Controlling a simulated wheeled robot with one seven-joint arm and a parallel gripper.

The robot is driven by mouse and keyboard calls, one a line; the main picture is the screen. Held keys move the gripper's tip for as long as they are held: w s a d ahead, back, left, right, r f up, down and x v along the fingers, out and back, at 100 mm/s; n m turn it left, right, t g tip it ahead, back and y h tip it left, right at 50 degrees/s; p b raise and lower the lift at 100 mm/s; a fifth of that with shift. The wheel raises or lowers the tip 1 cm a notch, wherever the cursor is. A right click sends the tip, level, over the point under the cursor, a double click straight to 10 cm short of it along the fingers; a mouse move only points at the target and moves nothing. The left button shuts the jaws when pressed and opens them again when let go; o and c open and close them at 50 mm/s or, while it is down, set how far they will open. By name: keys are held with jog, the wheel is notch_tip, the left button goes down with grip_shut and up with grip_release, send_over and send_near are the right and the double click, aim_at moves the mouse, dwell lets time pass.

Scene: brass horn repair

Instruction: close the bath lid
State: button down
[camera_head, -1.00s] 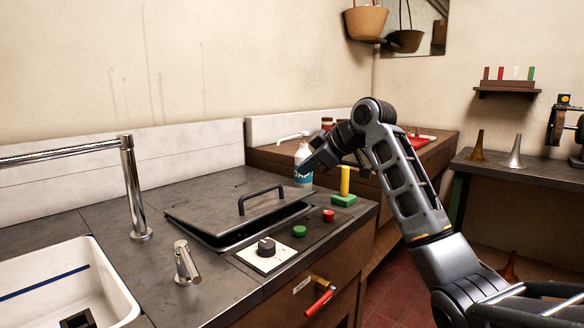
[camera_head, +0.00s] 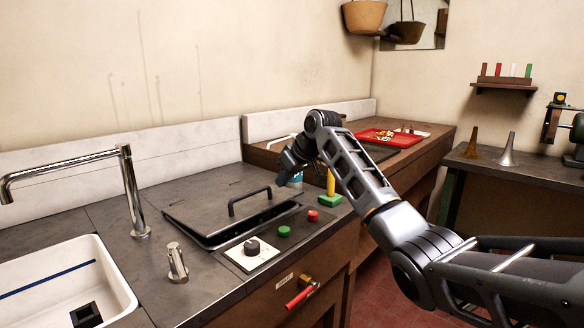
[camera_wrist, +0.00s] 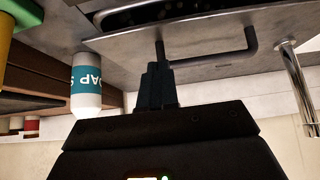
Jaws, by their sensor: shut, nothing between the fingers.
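The bath lid (camera_head: 192,211) is a dark grey flat plate with a black bar handle (camera_head: 250,197), set in the counter. A dark gap shows along its front edge, so it sits slightly raised. The handle also shows in the wrist view (camera_wrist: 250,45). My gripper (camera_head: 283,178) hangs at the lid's right rear, beyond the handle. In the wrist view my gripper's fingers (camera_wrist: 156,68) are shut together and empty, close to the handle in the picture. I cannot tell whether they touch it. My forearm hides some of the counter behind.
A soap bottle (camera_wrist: 86,84) stands close beside my gripper. A green block with a yellow post (camera_head: 331,186), red (camera_head: 313,215) and green (camera_head: 284,231) buttons and a dial (camera_head: 252,246) are right and front of the lid. A tap (camera_head: 132,190) and sink (camera_head: 115,272) lie left.

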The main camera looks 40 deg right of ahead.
send_over(280, 215)
jog(key=s, duration=0.2)
jog(key=shift+f, duration=2.35)
jog(key=shift+t, duration=0.9)
jog(key=shift+s+f+b, duration=0.2)
jog(key=shift+f+b, duration=0.3)
jog(key=shift+f, duration=0.7)
jog(key=shift+s+f+b, duration=0.2)
jog(key=shift+f+b, duration=0.3)
jog(key=shift+f, duration=0.75)
notch_tip(280, 215, up, 5)
jog(key=p, duration=0.3)
jog(key=shift+w+a+p, duration=0.1)
jog(key=shift+a+p, duration=0.05)
jog(key=shift+p, duration=0.25)
jog(key=b+v, duration=0.1)
jog(key=v, duration=0.9)
